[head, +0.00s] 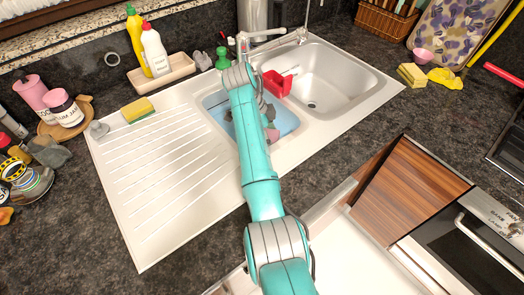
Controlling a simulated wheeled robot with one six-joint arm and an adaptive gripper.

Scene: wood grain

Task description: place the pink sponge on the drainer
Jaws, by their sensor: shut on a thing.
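The pink sponge (272,134) shows as a small pink patch at the small blue-lined basin, just right of my arm. My gripper (268,122) is mostly hidden behind my teal arm, with only dark parts showing. It is shut on the pink sponge over or in this basin; its exact height is hard to tell. The drainer (165,185) is the white ridged board left of the basins, and its ridged surface is bare.
A yellow-green sponge (138,110) and a grey stopper (97,129) lie at the drainer's back edge. Bottles stand in a tray (163,73) behind. A red caddy (277,84) sits by the large basin (325,85). Jars crowd the left counter.

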